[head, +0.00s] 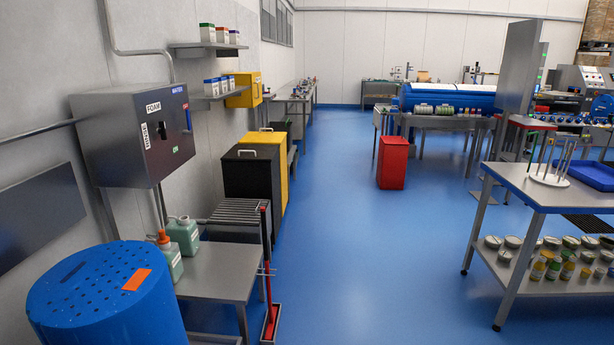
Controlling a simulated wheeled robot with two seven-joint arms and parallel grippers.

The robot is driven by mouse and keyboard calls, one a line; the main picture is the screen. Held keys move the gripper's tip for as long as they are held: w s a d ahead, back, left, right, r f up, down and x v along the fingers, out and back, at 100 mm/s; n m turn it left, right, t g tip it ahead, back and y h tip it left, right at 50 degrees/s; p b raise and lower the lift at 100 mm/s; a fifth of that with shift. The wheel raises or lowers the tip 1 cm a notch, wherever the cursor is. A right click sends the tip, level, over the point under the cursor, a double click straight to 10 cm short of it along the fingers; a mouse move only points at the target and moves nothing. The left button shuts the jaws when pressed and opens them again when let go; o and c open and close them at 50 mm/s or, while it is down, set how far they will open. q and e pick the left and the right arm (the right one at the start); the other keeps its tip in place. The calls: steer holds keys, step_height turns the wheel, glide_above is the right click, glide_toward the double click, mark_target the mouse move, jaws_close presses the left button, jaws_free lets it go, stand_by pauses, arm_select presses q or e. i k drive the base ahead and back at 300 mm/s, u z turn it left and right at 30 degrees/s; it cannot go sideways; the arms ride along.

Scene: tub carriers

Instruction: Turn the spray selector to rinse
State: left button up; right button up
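The grey metal box (110,130) on the left wall carries a FOAM label (153,107) near its upper edge. A smaller upright label (146,135) below it appears to read RINSE. A blue WATER label (177,90) and a small red label are toward the far edge of the same face. A dark handle-like part (188,120) shows at that far edge. I cannot make out a selector pointer or which label it faces. Neither of my grippers is in view.
A blue perforated drum (105,300) stands at the near left. A steel table (217,272) below the box holds green bottles (184,235). A red-handled tool (268,270) stands beside the table. The blue floor (350,250) is open in the middle; a trolley (550,195) stands right.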

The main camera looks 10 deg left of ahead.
mark_target(161, 130)
steer(key=i, duration=2.75)
steer(key=u, duration=3.5)
steer(key=i, duration=0.5)
steer(key=z, duration=0.05)
